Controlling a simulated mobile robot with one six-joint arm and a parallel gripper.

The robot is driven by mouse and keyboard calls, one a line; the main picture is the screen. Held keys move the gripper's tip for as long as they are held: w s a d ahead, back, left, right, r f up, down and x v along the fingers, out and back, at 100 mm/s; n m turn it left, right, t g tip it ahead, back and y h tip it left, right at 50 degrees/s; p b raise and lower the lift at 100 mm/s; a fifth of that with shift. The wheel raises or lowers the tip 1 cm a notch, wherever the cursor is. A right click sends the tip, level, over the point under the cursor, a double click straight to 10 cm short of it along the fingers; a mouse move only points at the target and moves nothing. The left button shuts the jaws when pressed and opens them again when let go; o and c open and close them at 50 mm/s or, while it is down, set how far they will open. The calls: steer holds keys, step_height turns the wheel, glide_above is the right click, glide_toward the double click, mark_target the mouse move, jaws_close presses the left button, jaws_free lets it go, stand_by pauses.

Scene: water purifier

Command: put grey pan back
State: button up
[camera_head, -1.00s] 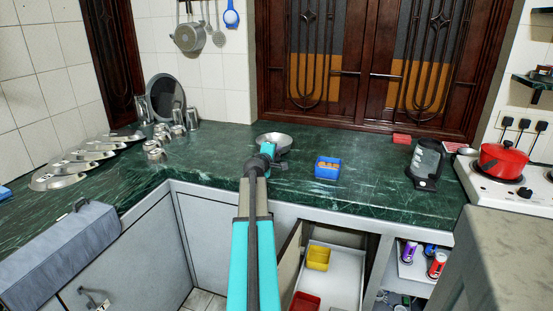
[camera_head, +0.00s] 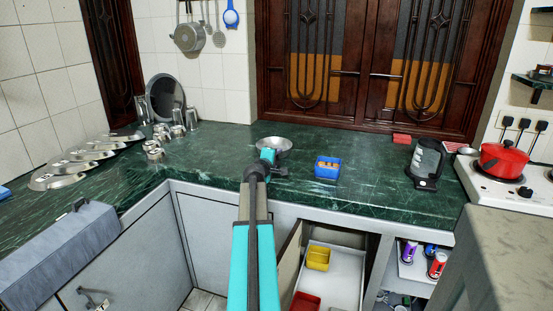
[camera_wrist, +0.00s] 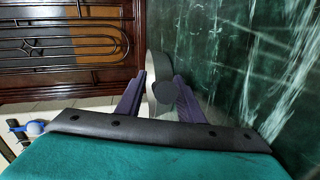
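A shallow round grey metal pan (camera_head: 274,142) is at the middle of the green counter, just beyond my gripper (camera_head: 268,158). In the wrist view the pan (camera_wrist: 153,72) shows as a pale grey curved shape, with a dark round end between my two purple fingers. The fingers of my gripper (camera_wrist: 160,97) stand apart, one on each side of this dark part. I cannot tell whether both touch it. I cannot tell whether the pan rests on the counter or is held just above it.
A blue box (camera_head: 327,167) stands to the right of my gripper. Steel cups (camera_head: 178,116) and a row of plates (camera_head: 80,163) are at left. Another grey pan (camera_head: 189,37) hangs with utensils on the wall. A red pot (camera_head: 502,158) is on the stove at right.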

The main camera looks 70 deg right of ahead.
steer(key=shift+r, duration=0.15)
steer(key=shift+v, duration=6)
